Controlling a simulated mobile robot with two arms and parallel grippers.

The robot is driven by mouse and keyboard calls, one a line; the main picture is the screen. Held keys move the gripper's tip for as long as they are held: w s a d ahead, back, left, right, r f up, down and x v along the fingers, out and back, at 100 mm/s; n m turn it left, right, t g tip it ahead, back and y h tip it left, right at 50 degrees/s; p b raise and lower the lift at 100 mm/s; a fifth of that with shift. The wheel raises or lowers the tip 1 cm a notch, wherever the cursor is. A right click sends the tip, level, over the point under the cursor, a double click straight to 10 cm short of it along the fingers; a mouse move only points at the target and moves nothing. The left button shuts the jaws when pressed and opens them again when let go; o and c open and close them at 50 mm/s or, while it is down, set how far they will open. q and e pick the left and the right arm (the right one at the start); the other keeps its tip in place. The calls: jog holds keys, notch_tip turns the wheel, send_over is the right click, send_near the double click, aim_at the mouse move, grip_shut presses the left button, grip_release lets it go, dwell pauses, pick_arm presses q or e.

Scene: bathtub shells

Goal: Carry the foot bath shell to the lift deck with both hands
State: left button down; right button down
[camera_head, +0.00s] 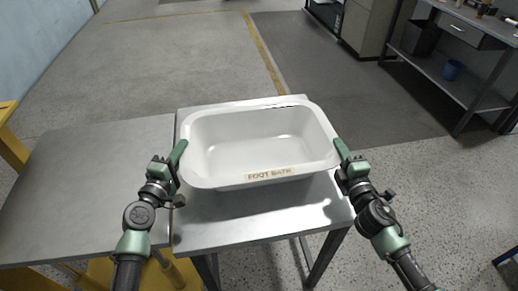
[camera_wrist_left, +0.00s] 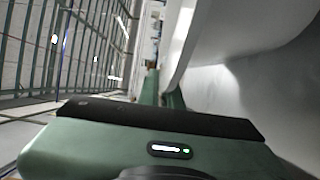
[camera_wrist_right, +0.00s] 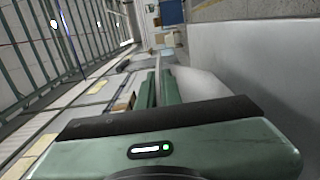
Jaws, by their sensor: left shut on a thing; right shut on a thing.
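The foot bath shell (camera_head: 258,180) is a white rectangular tub with a "FOOT BATH" label on its near side. It is over the grey metal table (camera_head: 250,228) in the middle of the head view; whether it touches the top I cannot tell. My left gripper (camera_head: 180,155) is shut on its left rim, and my right gripper (camera_head: 340,152) is shut on its right rim. The shell's wall also shows in the left wrist view (camera_wrist_left: 215,85) and the right wrist view (camera_wrist_right: 240,70). A grey flat surface (camera_head: 85,185), possibly the lift deck, adjoins the table on the left.
The grey flat surface on the left is bare. Yellow framework (camera_head: 12,140) stands at its far left edge. The floor beyond the table is open.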

pick_arm(q)
jog(key=shift+r, duration=0.15)
pick_arm(e)
jog(key=shift+r, duration=0.2)
dwell(0.5)
